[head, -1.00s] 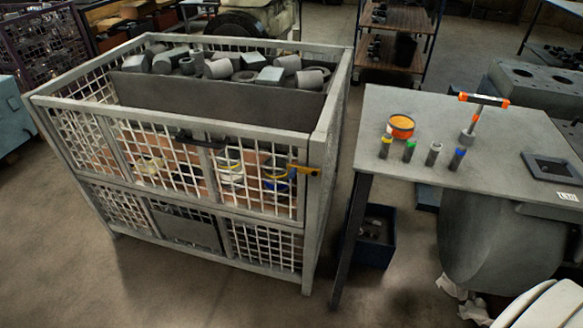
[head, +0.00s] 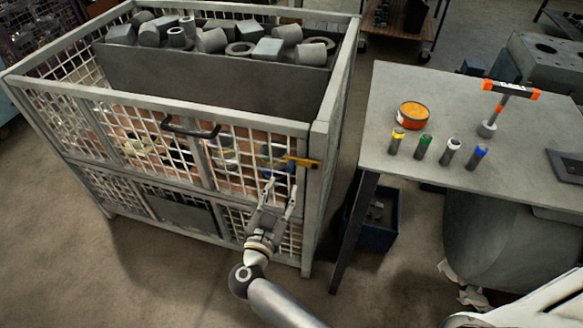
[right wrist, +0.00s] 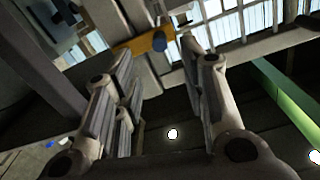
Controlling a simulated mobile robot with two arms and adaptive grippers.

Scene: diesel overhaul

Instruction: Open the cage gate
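The cage (head: 318,190) is a grey metal frame with white mesh. Its gate (head: 150,143) is the upper front mesh panel and stands closed. A black handle (head: 190,131) sits on the gate's top rail. A yellow latch (head: 303,162) lies across the gate's right edge and the corner post; it also shows in the right wrist view (right wrist: 140,44). My right gripper (head: 281,190) is open and empty, in front of the gate just below the latch. In the right wrist view its fingers (right wrist: 158,72) point towards the latch, apart from it. My left gripper is not in view.
Grey metal parts (head: 210,38) fill a bin at the cage's top. Right of the cage is a grey table (head: 395,90) with an orange tin (head: 412,115), several colour-topped cylinders and an orange-ended T-handled tool (head: 508,95). A blue bin (head: 378,222) stands beneath. Floor in front is clear.

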